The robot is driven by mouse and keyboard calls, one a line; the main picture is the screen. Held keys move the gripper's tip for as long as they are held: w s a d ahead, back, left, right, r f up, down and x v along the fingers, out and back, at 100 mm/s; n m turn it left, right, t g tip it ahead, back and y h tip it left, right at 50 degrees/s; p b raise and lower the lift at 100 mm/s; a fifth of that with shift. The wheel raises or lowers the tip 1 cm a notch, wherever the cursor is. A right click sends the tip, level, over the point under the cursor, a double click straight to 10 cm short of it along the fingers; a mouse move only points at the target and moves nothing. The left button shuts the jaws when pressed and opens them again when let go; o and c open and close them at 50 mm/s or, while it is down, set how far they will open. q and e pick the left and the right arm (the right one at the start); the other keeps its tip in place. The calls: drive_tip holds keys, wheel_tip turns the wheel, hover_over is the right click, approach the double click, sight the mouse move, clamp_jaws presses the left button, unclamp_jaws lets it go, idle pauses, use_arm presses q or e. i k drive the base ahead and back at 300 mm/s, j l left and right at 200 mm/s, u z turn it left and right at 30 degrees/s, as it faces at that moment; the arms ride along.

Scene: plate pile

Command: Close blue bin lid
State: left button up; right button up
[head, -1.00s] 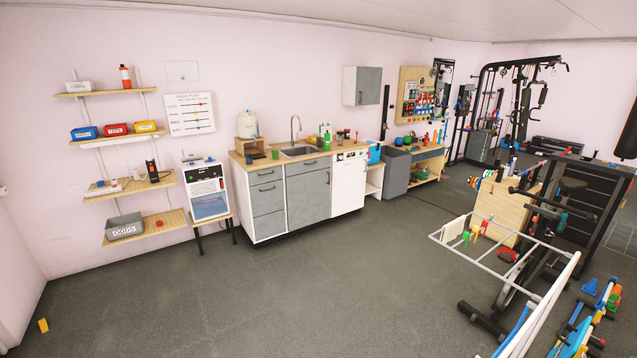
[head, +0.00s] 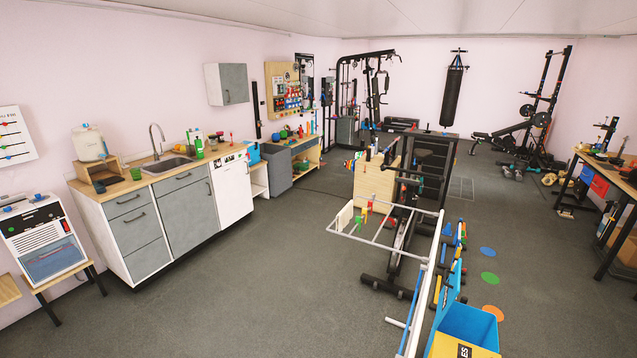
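A blue bin (head: 470,325) stands on the floor at the bottom of the head view, right of the drying rack. It looks open at the top, and a blue panel (head: 447,288) that looks like its raised lid stands upright at its left side. A yellow piece with dark lettering (head: 455,347) is in front of it, cut off by the lower picture edge. Neither of my grippers is in view.
A white drying rack (head: 375,236) and black exercise equipment (head: 425,180) stand left of and behind the bin. Open floor also lies before the kitchen counter (head: 150,210).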

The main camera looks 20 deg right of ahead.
sight(443, 291)
drive_tip(key=i+z, duration=0.15)
drive_tip(key=z, duration=0.3)
drive_tip(key=i+z, duration=0.15)
drive_tip(key=z, duration=0.3)
drive_tip(key=i+j+z, duration=0.15)
drive_tip(key=z, duration=0.3)
drive_tip(key=i+j+z, duration=0.1)
drive_tip(key=z, duration=0.35)
drive_tip(key=i+j+z, duration=0.2)
drive_tip(key=j+z, duration=0.2)
